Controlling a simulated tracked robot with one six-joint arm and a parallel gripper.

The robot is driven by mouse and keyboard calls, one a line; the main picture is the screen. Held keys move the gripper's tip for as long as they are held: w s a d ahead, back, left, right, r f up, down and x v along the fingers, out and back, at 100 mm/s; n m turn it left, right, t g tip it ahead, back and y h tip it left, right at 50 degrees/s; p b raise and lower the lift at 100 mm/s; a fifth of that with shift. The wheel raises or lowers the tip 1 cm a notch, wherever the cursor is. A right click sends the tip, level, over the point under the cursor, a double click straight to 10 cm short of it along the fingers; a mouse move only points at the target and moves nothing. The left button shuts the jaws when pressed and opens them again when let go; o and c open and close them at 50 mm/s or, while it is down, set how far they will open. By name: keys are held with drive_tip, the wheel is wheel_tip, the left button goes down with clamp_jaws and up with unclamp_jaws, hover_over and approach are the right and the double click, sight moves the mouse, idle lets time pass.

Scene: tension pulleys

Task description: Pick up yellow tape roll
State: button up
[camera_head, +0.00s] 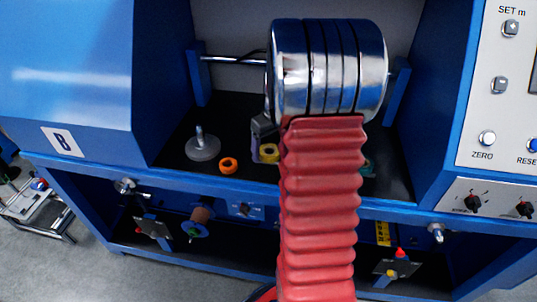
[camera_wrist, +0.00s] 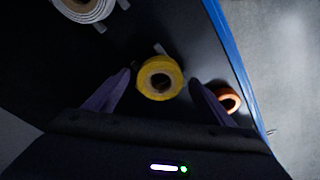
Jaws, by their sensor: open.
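The yellow tape roll (camera_wrist: 160,93) lies on the dark shelf, its hole facing up in the wrist view. It also shows in the head view (camera_head: 269,153), just left of my red arm sleeve. My gripper (camera_wrist: 160,77) is open and empty, its two purple fingers apart. In the wrist view the roll appears between and slightly beyond the fingertips. I cannot tell the exact height gap. In the head view my arm hides most of the gripper.
An orange roll (camera_wrist: 229,100) lies near the shelf's blue edge (camera_wrist: 232,50). A grey disc with an upright post (camera_head: 202,147) stands further left in the head view. Large metal pulleys (camera_head: 330,68) hang above the shelf. Blue housings flank the bay.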

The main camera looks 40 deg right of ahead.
drive_tip(key=shift+c, duration=0.6)
drive_tip(key=c, duration=1)
wheel_tip(320, 180, up, 10)
idle(0.4)
